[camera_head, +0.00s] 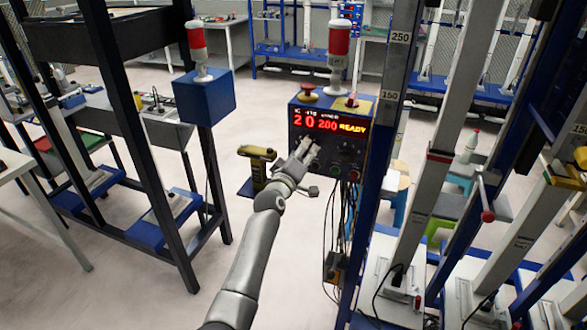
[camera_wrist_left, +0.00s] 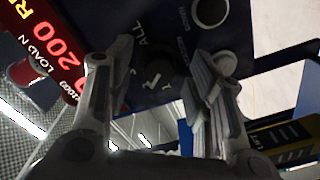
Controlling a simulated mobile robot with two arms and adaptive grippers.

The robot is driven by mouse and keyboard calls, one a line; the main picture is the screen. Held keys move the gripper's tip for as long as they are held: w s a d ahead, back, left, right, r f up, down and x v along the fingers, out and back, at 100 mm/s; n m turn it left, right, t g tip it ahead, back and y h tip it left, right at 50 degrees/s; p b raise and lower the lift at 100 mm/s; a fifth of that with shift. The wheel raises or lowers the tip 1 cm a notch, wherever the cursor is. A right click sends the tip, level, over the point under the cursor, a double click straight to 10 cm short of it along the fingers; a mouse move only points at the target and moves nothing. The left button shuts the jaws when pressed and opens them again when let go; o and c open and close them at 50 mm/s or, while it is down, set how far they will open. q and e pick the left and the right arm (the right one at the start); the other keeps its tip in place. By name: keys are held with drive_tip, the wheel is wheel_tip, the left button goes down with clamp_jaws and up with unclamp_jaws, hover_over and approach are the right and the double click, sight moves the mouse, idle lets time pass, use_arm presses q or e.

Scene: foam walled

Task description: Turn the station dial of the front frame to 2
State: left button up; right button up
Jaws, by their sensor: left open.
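The front frame's control box (camera_head: 325,138) is dark blue, with a red lit display (camera_head: 330,122) that reads "2 0 200 READY". My left gripper (camera_head: 306,150) is at the lower left of the box's face, its fingers pointing at it. In the left wrist view the gripper (camera_wrist_left: 161,62) is open, with one finger on each side of a dark dial (camera_wrist_left: 153,76). The dial has a white pointer mark, and "ALL" is printed near it. I cannot tell whether the fingers touch it or which number it points to. My right gripper is not in view.
A yellow-black device (camera_head: 259,160) is left of my wrist. Cables hang below the box. A blue post (camera_head: 378,165) stands right of it.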

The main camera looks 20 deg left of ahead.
use_arm(q)
drive_tip(key=s, duration=1.1)
drive_tip(key=shift+a, duration=0.2)
drive_tip(key=shift+f, duration=0.15)
